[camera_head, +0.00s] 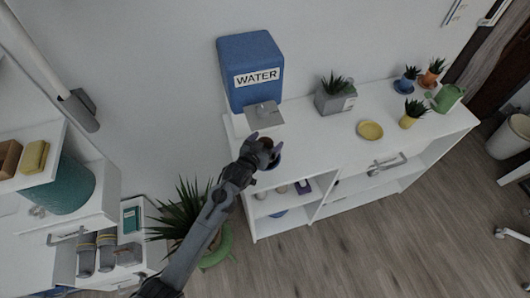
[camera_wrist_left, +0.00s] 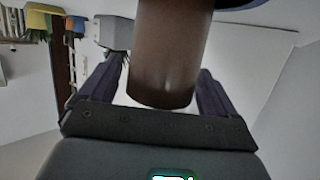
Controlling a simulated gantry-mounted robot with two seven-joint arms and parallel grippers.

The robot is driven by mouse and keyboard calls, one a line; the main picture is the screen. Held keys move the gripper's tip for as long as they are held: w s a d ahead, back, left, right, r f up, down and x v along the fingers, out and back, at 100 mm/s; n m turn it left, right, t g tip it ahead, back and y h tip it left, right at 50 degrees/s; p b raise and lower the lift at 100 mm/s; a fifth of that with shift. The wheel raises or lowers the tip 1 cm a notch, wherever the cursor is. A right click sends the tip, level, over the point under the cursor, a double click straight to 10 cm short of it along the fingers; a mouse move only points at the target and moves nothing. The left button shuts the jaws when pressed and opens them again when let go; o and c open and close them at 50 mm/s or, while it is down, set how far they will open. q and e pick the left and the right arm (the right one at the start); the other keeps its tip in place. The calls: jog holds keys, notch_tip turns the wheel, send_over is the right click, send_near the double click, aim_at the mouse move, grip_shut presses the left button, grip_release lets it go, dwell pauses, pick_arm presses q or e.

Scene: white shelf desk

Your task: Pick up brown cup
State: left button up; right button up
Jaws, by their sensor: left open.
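The brown cup (camera_wrist_left: 165,60) fills the upper middle of the left wrist view, between the two dark fingers of my left gripper (camera_wrist_left: 160,90). White gaps show on both sides near the cup's end, and the jaws are open. In the head view my left gripper (camera_head: 268,154) is at the front left of the white shelf, below the water dispenser (camera_head: 260,65). There only a small brown part of the cup (camera_head: 266,143) shows, and the gripper hides most of it. My right gripper is not in view.
The dispenser's grey tap block (camera_head: 264,116) is just above the gripper. A grey planter (camera_head: 336,99), a yellow dish (camera_head: 370,131), small potted plants and a green watering can (camera_head: 447,97) stand to the right. A leafy plant (camera_head: 188,213) stands below left, near my arm.

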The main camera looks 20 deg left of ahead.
pick_arm(q)
jog(key=shift+w+f, duration=0.15)
jog(key=shift+w, duration=0.3)
jog(key=c, duration=1.3)
